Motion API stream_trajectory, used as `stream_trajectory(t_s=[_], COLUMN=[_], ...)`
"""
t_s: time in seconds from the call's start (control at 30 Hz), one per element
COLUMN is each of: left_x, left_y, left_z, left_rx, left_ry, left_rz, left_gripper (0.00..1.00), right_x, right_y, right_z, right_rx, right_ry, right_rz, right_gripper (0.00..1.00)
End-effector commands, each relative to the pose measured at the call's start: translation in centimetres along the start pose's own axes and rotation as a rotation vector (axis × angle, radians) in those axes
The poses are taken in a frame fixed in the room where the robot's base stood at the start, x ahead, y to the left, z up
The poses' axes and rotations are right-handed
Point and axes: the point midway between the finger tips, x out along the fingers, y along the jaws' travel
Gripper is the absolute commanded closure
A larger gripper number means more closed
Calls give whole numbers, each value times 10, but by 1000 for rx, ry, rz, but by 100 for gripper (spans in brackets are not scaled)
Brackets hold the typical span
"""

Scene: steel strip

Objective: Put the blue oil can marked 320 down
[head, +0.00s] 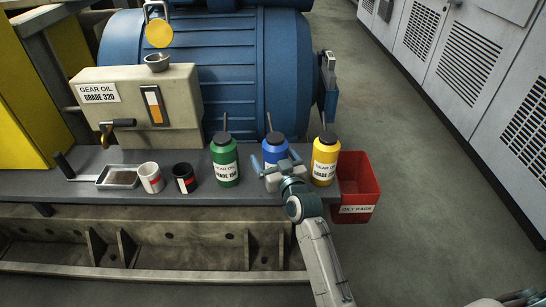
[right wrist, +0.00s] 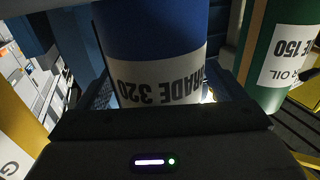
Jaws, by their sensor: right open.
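The blue oil can (head: 275,148) stands upright on the grey steel strip (head: 230,196), between the green and yellow cans. My right gripper (head: 277,167) is at it from the front, with its fingers on either side of the can. In the right wrist view the can (right wrist: 150,30) fills the middle, and its white label reads GRADE 320 upside down. The jaws are open around it. The can's base is partly hidden by the gripper in the head view. My left gripper is not in view.
The green can (head: 225,158) is close on the left, the yellow can (head: 325,158) close on the right. Further left are a black mug (head: 184,178), a white mug (head: 150,177) and a metal tray (head: 118,177). A red bin (head: 358,190) is at the strip's right end.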

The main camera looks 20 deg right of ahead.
Motion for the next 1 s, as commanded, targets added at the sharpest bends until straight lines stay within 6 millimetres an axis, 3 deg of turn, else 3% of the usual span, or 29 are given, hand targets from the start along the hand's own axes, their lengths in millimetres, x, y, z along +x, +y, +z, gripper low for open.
stream_trajectory(t_s=[0.3,0.5,1.0], left_x=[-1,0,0], left_y=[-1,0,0], left_z=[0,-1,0], left_rx=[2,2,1], left_ry=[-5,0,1], left_rz=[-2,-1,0], left_gripper=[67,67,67], right_x=[-67,-95,-104], right_y=[0,0,0], right_z=[1,1,0], right_rx=[1,0,0], right_ry=[-2,-1,1], right_rz=[1,0,0], right_gripper=[10,10,10])
